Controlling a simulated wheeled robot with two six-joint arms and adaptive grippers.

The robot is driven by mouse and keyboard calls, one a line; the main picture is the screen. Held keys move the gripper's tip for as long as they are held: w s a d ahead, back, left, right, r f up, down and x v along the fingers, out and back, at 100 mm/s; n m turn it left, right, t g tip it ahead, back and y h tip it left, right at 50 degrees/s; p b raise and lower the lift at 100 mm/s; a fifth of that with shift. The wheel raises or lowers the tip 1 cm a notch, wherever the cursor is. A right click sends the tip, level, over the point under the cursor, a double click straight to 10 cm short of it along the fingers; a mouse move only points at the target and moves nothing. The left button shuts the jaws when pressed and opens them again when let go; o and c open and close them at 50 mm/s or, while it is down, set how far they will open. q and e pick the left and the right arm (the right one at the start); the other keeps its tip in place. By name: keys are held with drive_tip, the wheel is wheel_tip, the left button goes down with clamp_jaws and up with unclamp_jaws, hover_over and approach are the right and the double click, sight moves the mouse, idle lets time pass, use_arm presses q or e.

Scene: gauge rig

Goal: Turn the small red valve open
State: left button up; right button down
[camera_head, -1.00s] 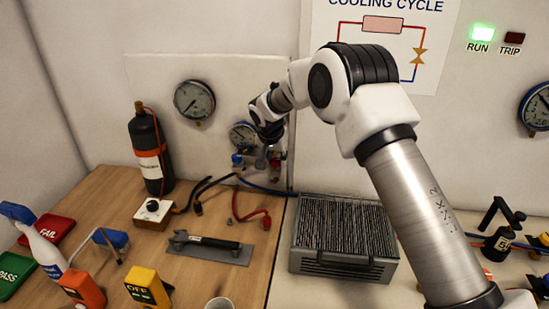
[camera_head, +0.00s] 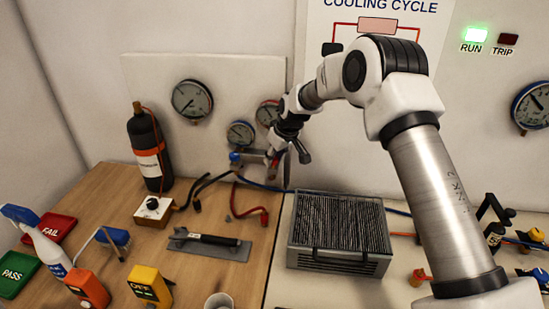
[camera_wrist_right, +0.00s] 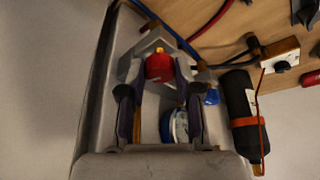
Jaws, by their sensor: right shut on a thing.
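The small red valve (camera_wrist_right: 158,68) sits between the two fingertips of my right gripper (camera_wrist_right: 158,78) in the right wrist view, and the gripper is shut on it. In the head view my right gripper (camera_head: 287,156) is at the manifold (camera_head: 252,158) below the gauges, and a bit of red shows beside its finger. The blue valve (camera_head: 235,157) is on the manifold's left side, and it also shows in the wrist view (camera_wrist_right: 211,96). How far the red valve is turned cannot be told. My left gripper is not in view.
Two small gauges (camera_head: 240,133) are just above the manifold. A black bottle (camera_head: 148,150) stands at left. Hoses (camera_head: 250,186) run below the manifold. A finned grey box (camera_head: 342,235) stands in front, under my right arm. A trowel-like tool (camera_head: 208,243) lies on the wood.

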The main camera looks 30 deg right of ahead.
drive_tip(key=shift+f+n+y+b, duration=0.2)
drive_tip(key=shift+n+y+b, duration=0.3)
drive_tip(key=shift+n+b, duration=0.65)
drive_tip(key=shift+n, duration=0.35)
drive_tip(key=c, duration=0.8)
unclamp_jaws()
drive_tip(key=shift+w, duration=0.2)
drive_tip(key=v, duration=1.2)
drive_tip(key=shift+w, duration=0.25)
